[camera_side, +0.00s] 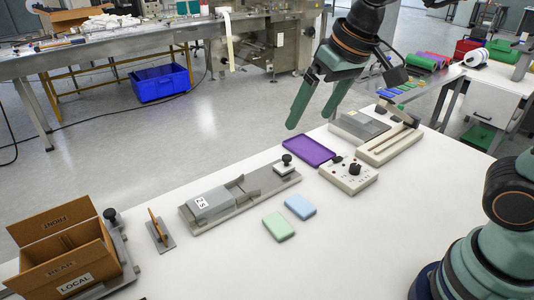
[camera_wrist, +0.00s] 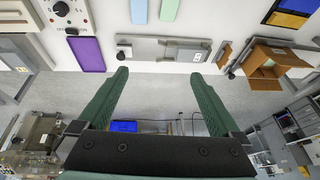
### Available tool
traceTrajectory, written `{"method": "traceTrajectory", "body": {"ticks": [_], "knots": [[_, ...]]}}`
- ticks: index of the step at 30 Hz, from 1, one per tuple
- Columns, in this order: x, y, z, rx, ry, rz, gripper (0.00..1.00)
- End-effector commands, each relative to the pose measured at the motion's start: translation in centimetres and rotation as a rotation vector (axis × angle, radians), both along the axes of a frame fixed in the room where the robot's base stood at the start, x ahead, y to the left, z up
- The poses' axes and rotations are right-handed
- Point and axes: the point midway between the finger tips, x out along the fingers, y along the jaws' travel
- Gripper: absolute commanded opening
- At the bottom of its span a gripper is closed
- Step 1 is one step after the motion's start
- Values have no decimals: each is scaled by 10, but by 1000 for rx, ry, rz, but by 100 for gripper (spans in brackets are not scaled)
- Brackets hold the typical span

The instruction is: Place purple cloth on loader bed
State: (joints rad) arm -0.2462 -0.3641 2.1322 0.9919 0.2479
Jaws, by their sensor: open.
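A flat purple rectangle (camera_side: 307,150), the only purple piece on the white table, lies behind the control box; its edge looks slightly raised, and I cannot tell if it is cloth. It also shows in the wrist view (camera_wrist: 87,53), left of the fingers. A long grey fixture (camera_side: 232,200) with a sliding block and a black knob lies left of it and may be the loader bed; it shows in the wrist view (camera_wrist: 165,50). My gripper (camera_side: 309,119) is open and empty, in the air above the table's far edge near the purple piece. Its green fingers (camera_wrist: 159,75) are spread.
A green pad (camera_side: 278,226) and a light blue pad (camera_side: 300,206) lie in front of the fixture. A control box (camera_side: 348,175) and a cream tray device (camera_side: 390,145) stand to the right. A brown box (camera_side: 65,250) stands at the left. The front middle table is clear.

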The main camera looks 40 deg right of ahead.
Motion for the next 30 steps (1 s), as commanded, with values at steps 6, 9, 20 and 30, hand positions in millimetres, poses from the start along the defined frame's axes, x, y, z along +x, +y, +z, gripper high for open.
{"method": "traceTrajectory", "body": {"ticks": [6, 9, 20, 30], "knots": [[-39, -65, -16, -56, -90, -22, 100], [-49, -78, -24, -76, -110, -23, 100], [-56, -86, -29, -91, -121, -20, 100], [-49, -76, -24, -110, -111, 60, 100]]}}
